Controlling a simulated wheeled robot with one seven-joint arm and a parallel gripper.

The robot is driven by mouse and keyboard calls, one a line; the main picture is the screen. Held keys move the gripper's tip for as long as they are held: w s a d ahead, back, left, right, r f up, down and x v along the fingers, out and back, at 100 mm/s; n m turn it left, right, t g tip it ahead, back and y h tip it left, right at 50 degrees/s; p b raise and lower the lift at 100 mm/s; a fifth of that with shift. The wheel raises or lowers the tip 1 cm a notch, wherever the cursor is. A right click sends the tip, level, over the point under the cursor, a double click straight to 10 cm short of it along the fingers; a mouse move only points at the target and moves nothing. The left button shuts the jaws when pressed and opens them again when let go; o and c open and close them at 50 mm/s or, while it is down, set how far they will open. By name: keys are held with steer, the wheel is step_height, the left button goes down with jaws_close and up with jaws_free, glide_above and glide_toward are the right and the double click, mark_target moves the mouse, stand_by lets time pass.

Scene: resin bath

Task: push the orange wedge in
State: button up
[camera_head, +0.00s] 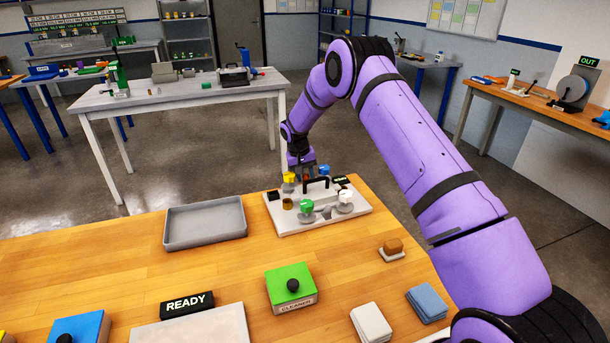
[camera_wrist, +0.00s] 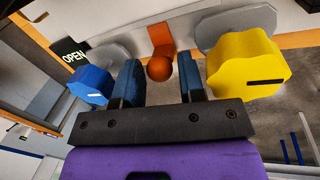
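The orange wedge (camera_wrist: 161,38) shows in the wrist view as a flat orange piece with a round orange knob at its near end. My gripper (camera_wrist: 160,62) is open, with one dark blue finger on each side of the knob and a gap on both sides. In the head view my gripper (camera_head: 301,170) is low over the back edge of the white fixture plate (camera_head: 340,222). The wedge is mostly hidden there by the gripper, so I cannot tell how far in it sits.
A yellow knob (camera_wrist: 243,66) is close to the right finger and a blue knob (camera_wrist: 90,84) close to the left. An OPEN sign (camera_wrist: 74,56) is beyond the blue knob. A grey tray (camera_head: 205,222) and green cleaner block (camera_head: 291,286) stand on the wooden table.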

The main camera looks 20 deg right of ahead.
steer(key=shift+c, duration=0.3)
jaws_close()
steer(key=shift+s, duration=0.3)
steer(key=shift+s+d, duration=0.1)
steer(key=shift+s, duration=0.5)
steer(key=shift+o, duration=0.3)
jaws_free()
step_height(320, 180, up, 10)
steer(key=a, duration=0.2)
steer(key=shift+w+r, duration=0.2)
steer(key=shift+r, duration=0.05)
